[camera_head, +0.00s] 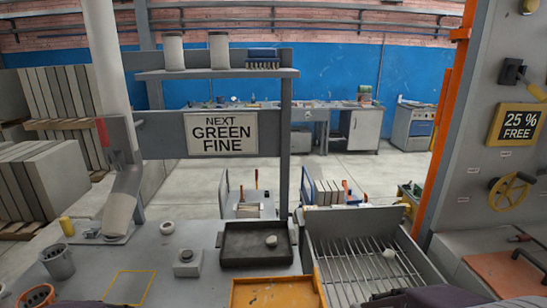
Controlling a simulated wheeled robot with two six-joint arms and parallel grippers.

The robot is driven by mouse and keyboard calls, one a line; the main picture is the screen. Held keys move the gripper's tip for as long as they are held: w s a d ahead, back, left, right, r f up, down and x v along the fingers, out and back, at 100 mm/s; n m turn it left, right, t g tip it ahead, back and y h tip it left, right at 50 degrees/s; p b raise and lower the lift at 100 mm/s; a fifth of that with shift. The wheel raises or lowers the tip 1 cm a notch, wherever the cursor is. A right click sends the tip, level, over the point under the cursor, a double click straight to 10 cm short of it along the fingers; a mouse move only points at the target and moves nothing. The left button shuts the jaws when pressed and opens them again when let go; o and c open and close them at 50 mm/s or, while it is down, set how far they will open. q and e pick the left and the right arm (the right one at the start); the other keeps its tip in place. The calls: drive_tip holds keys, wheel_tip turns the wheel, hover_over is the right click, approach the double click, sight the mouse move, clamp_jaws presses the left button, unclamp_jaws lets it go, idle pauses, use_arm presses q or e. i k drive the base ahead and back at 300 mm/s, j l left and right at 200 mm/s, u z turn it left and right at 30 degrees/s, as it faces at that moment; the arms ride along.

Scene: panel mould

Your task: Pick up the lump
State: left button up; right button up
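A small pale lump (271,240) lies in a dark shallow tray (255,261) at the middle of the bench. Another small pale lump (389,252) lies on a metal bar grate (350,268) to the right. I cannot tell which of the two the task means. No gripper fingers show. Dark rounded shapes at the bottom edge, left and right, look like parts of my arms, well short of both lumps.
An orange tray (275,293) lies in front of the dark tray. A grey block (187,263), a pale ring (167,227) and cups (57,261) stand on the left bench. A sign (222,132) reads "NEXT GREEN FINE"; a panel (515,125) reads "25 % FREE".

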sight(389, 254)
drive_tip(key=l+u, duration=0.5)
drive_tip(key=l, duration=0.5)
drive_tip(key=k+l+u, duration=0.1)
drive_tip(key=l+u, duration=0.35)
drive_tip(key=l, duration=0.55)
